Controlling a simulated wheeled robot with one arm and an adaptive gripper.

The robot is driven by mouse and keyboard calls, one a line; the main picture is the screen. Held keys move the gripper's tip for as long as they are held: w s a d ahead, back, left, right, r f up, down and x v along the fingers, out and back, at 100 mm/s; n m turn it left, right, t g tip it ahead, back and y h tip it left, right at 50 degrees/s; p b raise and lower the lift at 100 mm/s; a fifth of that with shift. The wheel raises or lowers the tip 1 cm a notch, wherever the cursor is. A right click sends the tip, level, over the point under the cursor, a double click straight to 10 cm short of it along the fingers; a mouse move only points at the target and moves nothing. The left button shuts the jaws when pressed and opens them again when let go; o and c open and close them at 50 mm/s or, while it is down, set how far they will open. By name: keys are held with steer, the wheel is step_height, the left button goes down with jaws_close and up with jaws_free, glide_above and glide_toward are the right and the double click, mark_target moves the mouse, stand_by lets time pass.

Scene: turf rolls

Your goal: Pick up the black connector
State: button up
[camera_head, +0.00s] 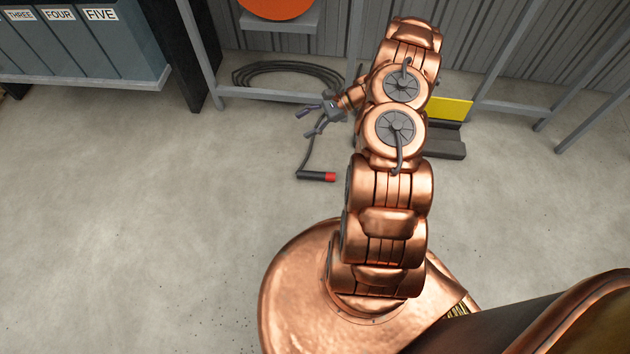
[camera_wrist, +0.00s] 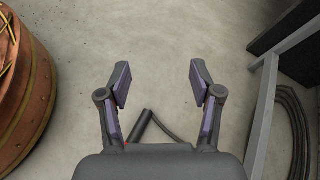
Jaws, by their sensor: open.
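The black connector (camera_head: 311,175) lies on the concrete floor, a short dark rod with a red end at its right. A dark cable runs from its left end up toward the coil. In the wrist view the connector (camera_wrist: 140,127) shows just beyond my gripper's palm, between the finger bases; its lower part is hidden, with a trace of red by the left finger. My gripper (camera_head: 306,122) is open and empty, up and slightly left of the connector in the head view. In the wrist view its fingers (camera_wrist: 160,78) are spread apart with bare floor between the tips.
A coil of dark cable (camera_head: 290,68) lies by the grey metal frame (camera_head: 270,97); the coil also shows in the wrist view (camera_wrist: 298,125). A yellow-faced block (camera_head: 450,108) stands behind my arm. Numbered grey binders (camera_head: 75,45) stand upper left. Floor left of the connector is clear.

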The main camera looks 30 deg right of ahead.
steer(key=s+d+f+m+t+b, duration=0.1)
steer(key=d+f+m+b, duration=0.15)
steer(key=f, duration=0.55)
steer(key=s+d+f+m+t+b, duration=0.1)
steer(key=s+d+f+t+b, duration=0.15)
steer(key=f, duration=0.55)
steer(key=m+t+h+b, duration=0.1)
steer(key=m+h+b, duration=0.1)
steer(key=m+b, duration=0.1)
glide_toward(325, 174)
steer(key=x, duration=0.4)
steer(key=shift+w+r, duration=0.2)
steer(key=shift+w, duration=0.05)
steer(key=b+x, duration=0.1)
steer(key=x, duration=0.2)
steer(key=b+x, duration=0.2)
steer(key=x, duration=0.1)
steer(key=shift+a+f, duration=0.35)
steer(key=shift+f, duration=0.05)
steer(key=shift+w+a+f+m+b, duration=0.1)
steer(key=shift+w+a+m+b, duration=0.2)
steer(key=shift+a, duration=0.1)
steer(key=shift+c, duration=0.2)
jaws_close()
